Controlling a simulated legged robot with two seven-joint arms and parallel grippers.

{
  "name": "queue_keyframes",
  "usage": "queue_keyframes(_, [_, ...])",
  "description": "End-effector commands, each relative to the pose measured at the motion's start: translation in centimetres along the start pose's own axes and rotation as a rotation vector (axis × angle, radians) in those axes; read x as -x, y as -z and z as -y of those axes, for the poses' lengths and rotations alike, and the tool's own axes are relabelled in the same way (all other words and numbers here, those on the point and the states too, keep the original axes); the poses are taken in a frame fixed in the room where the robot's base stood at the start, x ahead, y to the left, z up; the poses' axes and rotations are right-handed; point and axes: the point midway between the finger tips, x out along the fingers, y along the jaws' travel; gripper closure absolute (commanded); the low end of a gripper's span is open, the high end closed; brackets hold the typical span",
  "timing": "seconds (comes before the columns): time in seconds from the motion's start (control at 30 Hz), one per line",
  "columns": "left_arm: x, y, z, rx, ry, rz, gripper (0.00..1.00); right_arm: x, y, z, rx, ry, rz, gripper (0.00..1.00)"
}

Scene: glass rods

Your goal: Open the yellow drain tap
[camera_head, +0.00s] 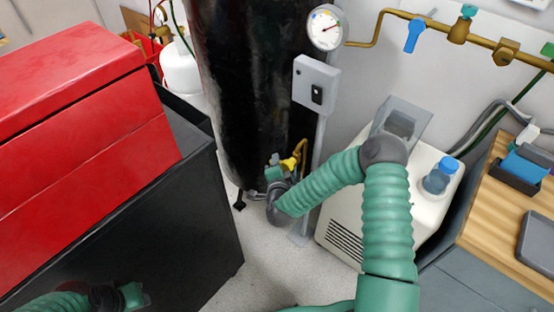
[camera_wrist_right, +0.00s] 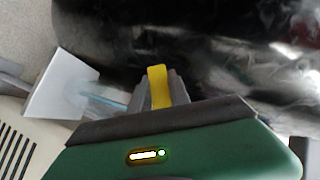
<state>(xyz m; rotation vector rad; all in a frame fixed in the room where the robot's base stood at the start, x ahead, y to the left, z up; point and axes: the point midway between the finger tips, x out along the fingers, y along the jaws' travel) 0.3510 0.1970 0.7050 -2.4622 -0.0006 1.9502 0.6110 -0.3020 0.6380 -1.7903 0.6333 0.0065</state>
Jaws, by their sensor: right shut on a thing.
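The yellow drain tap (camera_head: 289,163) is low at the front of the tall black tank (camera_head: 250,90) in the head view. My right gripper (camera_head: 277,172) is at the tap, and my wrist hides part of it. In the right wrist view the yellow handle (camera_wrist_right: 158,84) stands up between the grey fingers of my right gripper (camera_wrist_right: 160,95), which is shut on it. Part of the handle sticks out past the fingertips. My left gripper (camera_head: 132,294) shows at the lower left, partly seen, and its jaws cannot be made out.
A red toolbox (camera_head: 80,130) on a black cabinet (camera_head: 150,230) stands at the left. A grey post with a switch box (camera_head: 316,84) is just right of the tap. A white unit (camera_head: 345,225) stands to the right under my right arm. The floor (camera_head: 262,255) before the tank is clear.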

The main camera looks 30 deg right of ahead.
Motion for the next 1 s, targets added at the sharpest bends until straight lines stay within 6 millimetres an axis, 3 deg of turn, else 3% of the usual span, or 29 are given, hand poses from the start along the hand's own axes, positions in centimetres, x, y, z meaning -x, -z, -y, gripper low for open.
queue_keyframes(0.1, [-0.1, 0.0, 0.0, 0.000, 0.000, 0.000, 0.64, 0.1, -0.3, -0.6, 0.000, -0.013, 0.008, 1.00])
queue_keyframes(0.13, [-0.1, 0.0, 0.0, 0.000, 0.000, 0.000, 0.64, 0.1, -0.3, -0.7, 0.000, -0.013, 0.008, 0.73])
queue_keyframes(0.27, [-0.1, 0.0, 0.0, 0.000, 0.000, 0.000, 0.64, 0.1, -0.2, -0.5, -0.001, -0.009, 0.006, 0.56])
queue_keyframes(0.67, [0.3, 0.1, 0.0, 0.000, 0.000, 0.000, 0.64, 0.9, -0.1, -0.1, -0.001, -0.004, 0.005, 0.55])
queue_keyframes(0.77, [1.0, 0.2, 0.0, 0.000, 0.000, 0.000, 0.64, 2.9, 0.0, 0.1, 0.000, -0.004, 0.005, 0.55])
queue_keyframes(1.0, [2.7, 0.6, 0.0, 0.000, 0.000, 0.000, 0.64, 10.0, -0.1, 0.1, 0.001, -0.006, 0.008, 0.55])
